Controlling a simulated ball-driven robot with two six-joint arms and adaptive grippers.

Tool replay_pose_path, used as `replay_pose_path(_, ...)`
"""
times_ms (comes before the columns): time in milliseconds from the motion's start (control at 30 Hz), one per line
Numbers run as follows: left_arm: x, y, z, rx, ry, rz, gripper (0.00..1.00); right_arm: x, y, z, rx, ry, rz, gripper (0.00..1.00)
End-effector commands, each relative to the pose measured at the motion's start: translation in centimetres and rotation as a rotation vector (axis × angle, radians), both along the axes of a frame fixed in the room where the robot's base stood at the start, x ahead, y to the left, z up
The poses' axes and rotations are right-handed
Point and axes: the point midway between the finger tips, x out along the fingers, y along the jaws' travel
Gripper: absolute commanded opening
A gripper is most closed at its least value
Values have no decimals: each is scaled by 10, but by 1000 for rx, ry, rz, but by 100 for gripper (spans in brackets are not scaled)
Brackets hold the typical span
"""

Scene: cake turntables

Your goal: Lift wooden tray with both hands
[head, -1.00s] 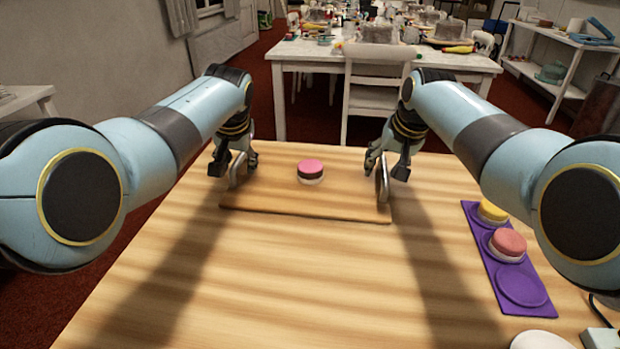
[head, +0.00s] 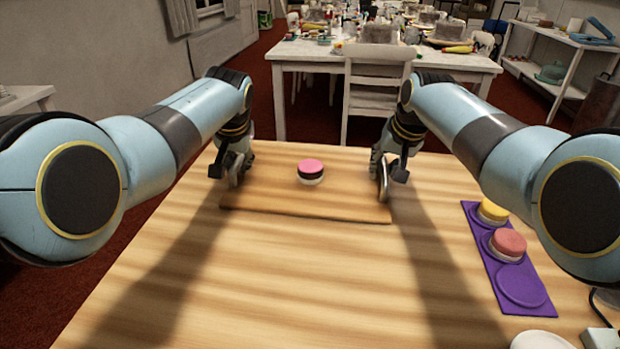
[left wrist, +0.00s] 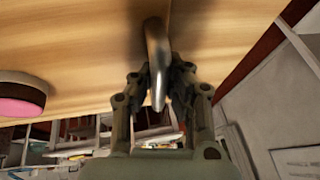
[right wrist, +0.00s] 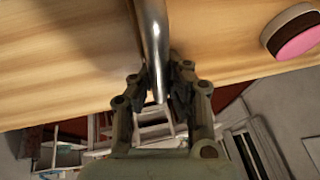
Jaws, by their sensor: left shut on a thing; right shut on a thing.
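The wooden tray (head: 300,208) lies on the table, with a metal handle at each end. A round pink, dark and white piece (head: 311,172) sits on it near the middle. My left gripper (head: 234,178) is shut on the tray's left handle; the left wrist view shows the fingers (left wrist: 158,90) on either side of the metal bar (left wrist: 156,50). My right gripper (head: 384,174) is shut on the right handle; the right wrist view shows the fingers (right wrist: 160,85) on either side of that bar (right wrist: 152,35). I see no clear gap under the tray.
A purple holder (head: 500,275) with a yellow piece (head: 492,210) and a pink piece (head: 507,245) lies on the right of the wooden table (head: 300,290). A white plate (head: 540,340) is at the front right edge. A white chair (head: 377,85) stands behind.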

Motion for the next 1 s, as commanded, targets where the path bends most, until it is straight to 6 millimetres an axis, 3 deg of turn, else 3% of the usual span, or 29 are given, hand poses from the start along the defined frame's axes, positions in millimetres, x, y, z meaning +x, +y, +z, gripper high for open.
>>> replay_pose_path(467, 0, 0, 5, 1, -1, -2, 0, 1, 0, 6, 1, -3, -2, 0)
replay_pose_path(1000, 2, 0, 58, 1, -9, -2, 0, 3, -1, 59, 0, -14, -3, 0)
